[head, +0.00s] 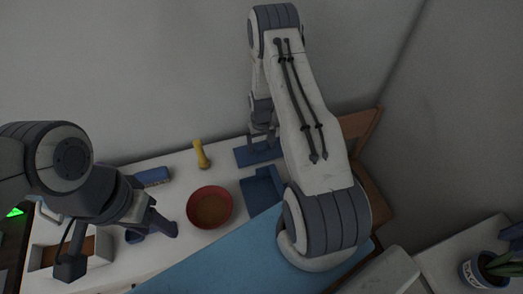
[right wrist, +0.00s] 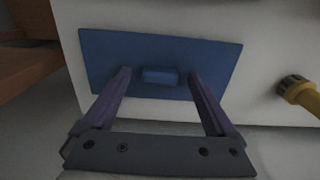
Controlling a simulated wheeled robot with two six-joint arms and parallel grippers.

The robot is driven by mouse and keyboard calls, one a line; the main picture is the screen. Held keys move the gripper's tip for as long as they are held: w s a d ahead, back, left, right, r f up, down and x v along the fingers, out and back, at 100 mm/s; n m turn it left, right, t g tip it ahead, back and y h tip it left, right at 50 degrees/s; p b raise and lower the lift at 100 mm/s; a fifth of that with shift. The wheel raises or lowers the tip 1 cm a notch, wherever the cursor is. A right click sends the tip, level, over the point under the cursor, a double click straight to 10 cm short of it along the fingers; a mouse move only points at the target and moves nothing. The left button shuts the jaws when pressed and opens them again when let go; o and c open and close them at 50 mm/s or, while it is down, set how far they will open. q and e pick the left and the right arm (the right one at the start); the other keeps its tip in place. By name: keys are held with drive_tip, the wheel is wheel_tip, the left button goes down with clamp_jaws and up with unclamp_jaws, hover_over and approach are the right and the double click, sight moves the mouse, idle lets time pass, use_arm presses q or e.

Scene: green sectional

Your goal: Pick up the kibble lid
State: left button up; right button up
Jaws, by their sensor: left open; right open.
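The kibble lid (right wrist: 210,58) is a flat blue rectangular plate with a small raised block handle (right wrist: 160,76) at its middle. It lies on the white surface in the right wrist view, and shows partly behind my right arm in the head view (head: 243,157). My right gripper (right wrist: 160,73) is open, with one purple finger on each side of the handle; I cannot tell whether they touch it. In the head view the right gripper (head: 262,146) is over the lid. My left gripper (head: 118,243) is open and empty at the left, away from the lid.
A blue open container (head: 260,184) is beside the lid, partly hidden by my right arm. A red bowl (head: 226,221), a yellow object (head: 201,155) and a blue block (head: 152,176) stand on the white table (head: 180,192). A potted plant (head: 487,270) is at the right.

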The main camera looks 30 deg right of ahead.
clamp_jaws()
drive_tip(key=shift+r, duration=0.1)
